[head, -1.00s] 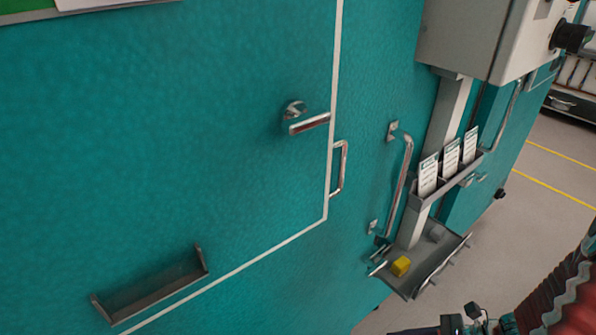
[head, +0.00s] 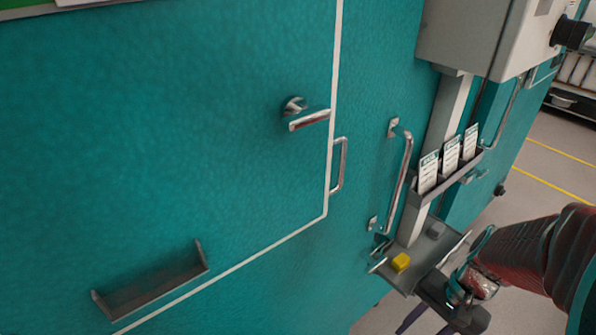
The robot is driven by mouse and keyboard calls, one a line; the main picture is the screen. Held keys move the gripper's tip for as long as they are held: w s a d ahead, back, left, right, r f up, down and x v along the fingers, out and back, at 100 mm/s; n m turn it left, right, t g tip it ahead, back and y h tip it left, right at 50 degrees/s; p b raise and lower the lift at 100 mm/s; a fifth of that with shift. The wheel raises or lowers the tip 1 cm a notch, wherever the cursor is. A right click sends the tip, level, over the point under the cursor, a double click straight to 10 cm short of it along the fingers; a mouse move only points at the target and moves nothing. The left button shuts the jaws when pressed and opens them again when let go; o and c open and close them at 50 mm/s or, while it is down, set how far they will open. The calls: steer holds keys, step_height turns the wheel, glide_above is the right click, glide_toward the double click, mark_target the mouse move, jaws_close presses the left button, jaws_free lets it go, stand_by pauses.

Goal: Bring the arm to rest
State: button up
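My arm, in a dark red ribbed sleeve, reaches in from the right edge of the head view. My gripper (head: 422,328) is at its end, low in the picture, just below and in front of the small grey tray. Its dark body hides part of the tray's front edge. Two purplish fingers point down and left, spread apart, with nothing seen between them. The tips run to the bottom edge of the picture.
The tray (head: 420,273) holds a yellow block (head: 400,262) and a grey block (head: 437,230). A teal chamber wall (head: 170,130) carries a lever handle (head: 308,120), bar handles (head: 400,185) and a card rack (head: 450,175). Grey floor (head: 540,190) lies open at right.

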steer(key=a+r+n+t+h, duration=0.1)
steer(key=a+r+n+t, duration=0.1)
steer(key=r, duration=0.3)
steer(key=w+a+r+n+t+h, duration=0.1)
steer(key=a+r+n+t, duration=0.1)
steer(key=r, duration=0.4)
steer(key=a+r+n+t+h, duration=0.1)
steer(key=a+r+n+t, duration=0.1)
steer(key=a+r+n, duration=0.2)
step_height(320, 180, up, 2)
steer(key=shift+w+a+r+n+h, duration=0.25)
steer(key=shift+w+n+h, duration=0.15)
steer(key=shift+n, duration=0.4)
steer(key=shift+c, duration=0.5)
steer(key=shift+s, duration=0.1)
